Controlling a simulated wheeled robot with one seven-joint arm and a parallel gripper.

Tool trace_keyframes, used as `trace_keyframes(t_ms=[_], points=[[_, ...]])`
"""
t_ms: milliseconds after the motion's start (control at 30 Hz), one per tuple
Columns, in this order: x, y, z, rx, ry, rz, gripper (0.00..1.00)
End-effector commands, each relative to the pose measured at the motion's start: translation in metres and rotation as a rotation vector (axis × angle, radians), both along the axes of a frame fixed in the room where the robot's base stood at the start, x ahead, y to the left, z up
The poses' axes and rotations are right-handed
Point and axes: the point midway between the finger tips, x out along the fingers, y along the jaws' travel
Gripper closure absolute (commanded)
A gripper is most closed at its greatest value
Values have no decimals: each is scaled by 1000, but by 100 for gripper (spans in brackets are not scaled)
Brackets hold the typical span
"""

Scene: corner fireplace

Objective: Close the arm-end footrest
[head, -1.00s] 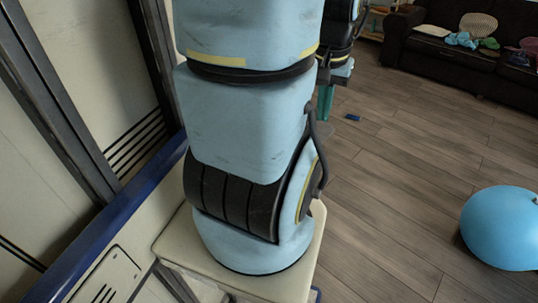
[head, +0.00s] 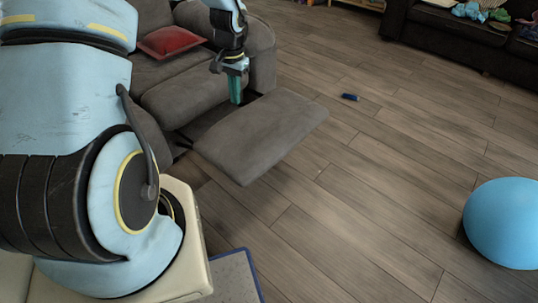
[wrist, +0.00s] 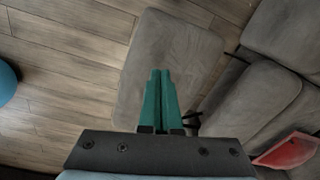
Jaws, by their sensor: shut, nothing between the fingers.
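The footrest (head: 262,133) is a grey padded panel, extended out from the grey recliner sofa (head: 185,98) in the head view. A dark gap shows between it and the seat. In the wrist view the footrest (wrist: 165,50) lies beyond my fingers, with the seat cushions at the right. My gripper (head: 235,98) has green fingers, pressed together and empty. It points down over the inner side of the footrest, near the gap and the sofa's far armrest. It also shows in the wrist view (wrist: 160,75). I cannot tell whether the fingertips touch the footrest.
A red cushion (head: 171,41) lies on the sofa. A blue ball (head: 503,222) rests on the wooden floor at right. A small dark blue object (head: 350,97) lies on the floor beyond the footrest. A dark couch (head: 455,40) stands at the back right.

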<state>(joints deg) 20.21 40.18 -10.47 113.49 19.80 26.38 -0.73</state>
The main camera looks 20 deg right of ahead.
Motion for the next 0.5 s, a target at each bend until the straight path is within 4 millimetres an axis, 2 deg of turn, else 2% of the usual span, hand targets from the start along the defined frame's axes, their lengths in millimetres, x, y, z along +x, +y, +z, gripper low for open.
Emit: trace_keyframes(t_ms=[33, 100, 200, 300, 500], points=[[1, -24, -34, 0, 14, -59, 100], [2, -51, -64, -1, 25, -126, 100], [0, -81, -99, -4, 36, -199, 100], [-3, -100, -122, -6, 42, -246, 100], [-6, -113, -143, -8, 46, -279, 100]])
